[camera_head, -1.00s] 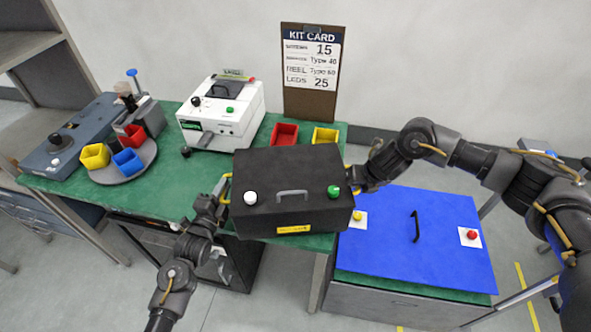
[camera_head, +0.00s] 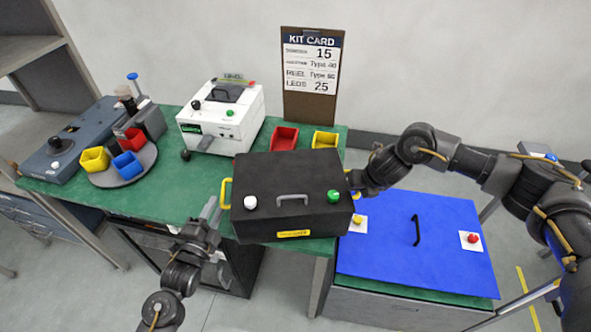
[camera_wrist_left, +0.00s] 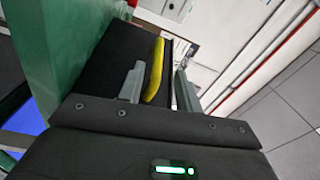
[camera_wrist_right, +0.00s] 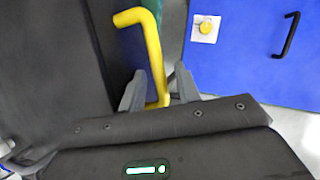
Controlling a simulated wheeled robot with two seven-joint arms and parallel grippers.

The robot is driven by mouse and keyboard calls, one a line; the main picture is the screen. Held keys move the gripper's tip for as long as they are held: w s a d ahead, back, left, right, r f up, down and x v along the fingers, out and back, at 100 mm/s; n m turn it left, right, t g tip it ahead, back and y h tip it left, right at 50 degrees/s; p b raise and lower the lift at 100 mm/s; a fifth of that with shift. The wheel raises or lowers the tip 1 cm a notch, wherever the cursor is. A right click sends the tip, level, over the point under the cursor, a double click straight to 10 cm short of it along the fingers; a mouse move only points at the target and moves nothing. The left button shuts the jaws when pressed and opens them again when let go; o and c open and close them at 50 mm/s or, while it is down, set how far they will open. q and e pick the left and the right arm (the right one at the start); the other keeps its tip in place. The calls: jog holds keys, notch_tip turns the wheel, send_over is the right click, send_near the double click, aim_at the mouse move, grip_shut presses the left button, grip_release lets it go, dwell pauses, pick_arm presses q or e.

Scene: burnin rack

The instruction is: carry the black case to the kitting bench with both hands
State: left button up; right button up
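The black case (camera_head: 290,180) sits at the front right of the green-topped bench (camera_head: 190,190) that has the kit card behind it. It appears level, with a yellow side handle at each end. My left gripper (camera_head: 212,208) is just off the left yellow handle (camera_head: 225,193). In the left wrist view its fingers (camera_wrist_left: 158,88) are apart, with the handle (camera_wrist_left: 154,70) showing between them with gaps. My right gripper (camera_head: 354,182) is at the right end. In the right wrist view its fingers (camera_wrist_right: 160,90) are apart around the right yellow handle (camera_wrist_right: 150,45).
A red bin (camera_head: 284,138) and a yellow bin (camera_head: 325,140) stand behind the case. A white machine (camera_head: 222,118) and a turntable (camera_head: 125,172) with coloured bins are to the left. A blue-lidded station (camera_head: 440,240) adjoins at right. The kit card (camera_head: 312,70) stands at the back.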

pick_arm(q)
jog(key=shift+v, duration=1.1)
pick_arm(e)
jog(key=v, duration=1.2)
